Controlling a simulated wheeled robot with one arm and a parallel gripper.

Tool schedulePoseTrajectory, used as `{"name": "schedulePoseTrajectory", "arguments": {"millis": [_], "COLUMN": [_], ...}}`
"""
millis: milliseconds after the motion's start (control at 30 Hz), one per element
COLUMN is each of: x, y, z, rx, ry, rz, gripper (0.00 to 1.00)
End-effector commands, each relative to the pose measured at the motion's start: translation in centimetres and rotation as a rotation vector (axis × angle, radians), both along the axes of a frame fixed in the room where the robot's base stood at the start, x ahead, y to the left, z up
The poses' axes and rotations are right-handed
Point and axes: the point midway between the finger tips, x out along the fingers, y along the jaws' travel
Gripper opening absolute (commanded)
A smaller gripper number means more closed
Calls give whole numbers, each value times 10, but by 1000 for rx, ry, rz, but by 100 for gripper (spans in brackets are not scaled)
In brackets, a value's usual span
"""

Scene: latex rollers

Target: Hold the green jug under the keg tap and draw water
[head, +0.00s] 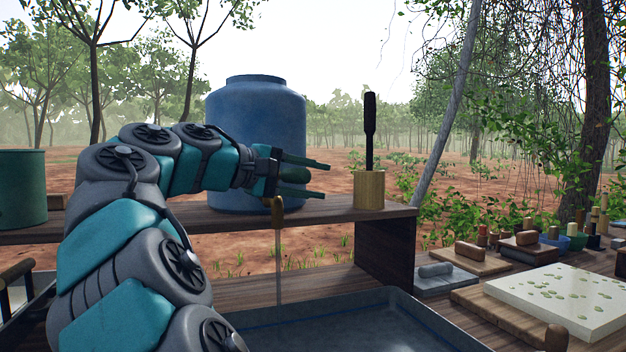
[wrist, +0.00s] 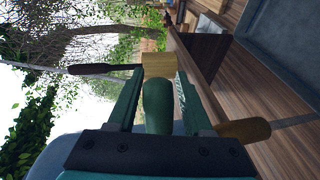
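The blue keg (head: 256,120) stands on the wooden shelf behind my arm. A brown tap (head: 276,210) shows low at its front, and a thin pale line like a water stream (head: 279,270) drops from it towards the basin. The tap also shows in the wrist view (wrist: 243,130). A green cylindrical vessel (head: 20,190), perhaps the jug, is cut off at the left edge; no handle shows. My gripper (head: 325,180) is open in front of the keg, above and right of the tap in the picture. A rounded dark green shape (wrist: 157,105) lies between the fingers, with gaps either side; I cannot tell what it is.
A wooden cup (head: 369,190) holding a dark-handled tool stands near the shelf's right end. A metal basin (head: 340,330) lies below. A white speckled slab (head: 560,295), boards, small pots and several wooden-handled tools cover the right table.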

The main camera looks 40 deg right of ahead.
Motion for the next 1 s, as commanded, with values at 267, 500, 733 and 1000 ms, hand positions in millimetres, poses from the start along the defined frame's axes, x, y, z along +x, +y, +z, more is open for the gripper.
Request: {"name": "schedulePoseTrajectory", "arguments": {"millis": [267,500,733,1000], "x": [0,0,2,3], "y": [0,6,34,72], "z": [1,2,8,17], "rx": [-1,-3,-3,-5], "ry": [0,0,-3,-4], "rz": [1,2,4,4], "gripper": [66,66,66,66]}}
